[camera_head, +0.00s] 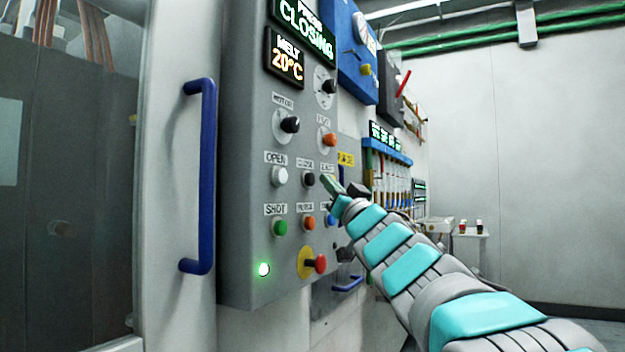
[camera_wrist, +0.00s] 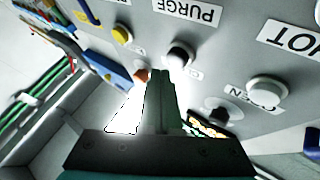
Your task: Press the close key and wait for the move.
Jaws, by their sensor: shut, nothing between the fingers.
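The close key (camera_head: 308,179) is a black round button on the grey control panel (camera_head: 245,120), right of the white open key (camera_head: 280,176). In the wrist view the black key (camera_wrist: 180,55) is just beyond the fingertips, and the white open key (camera_wrist: 267,90) is to the right. My gripper (camera_head: 328,180) is shut and empty, its tips just right of the close key in the head view. A small gap shows there; I cannot tell the exact depth between them.
A blue door handle (camera_head: 207,175) stands left of the panel. A red emergency button (camera_head: 320,264) on yellow and a lit green lamp (camera_head: 264,269) are low on the panel. The green shot key (camera_head: 280,227) is below the open key. The melt display (camera_head: 286,57) reads 20°C.

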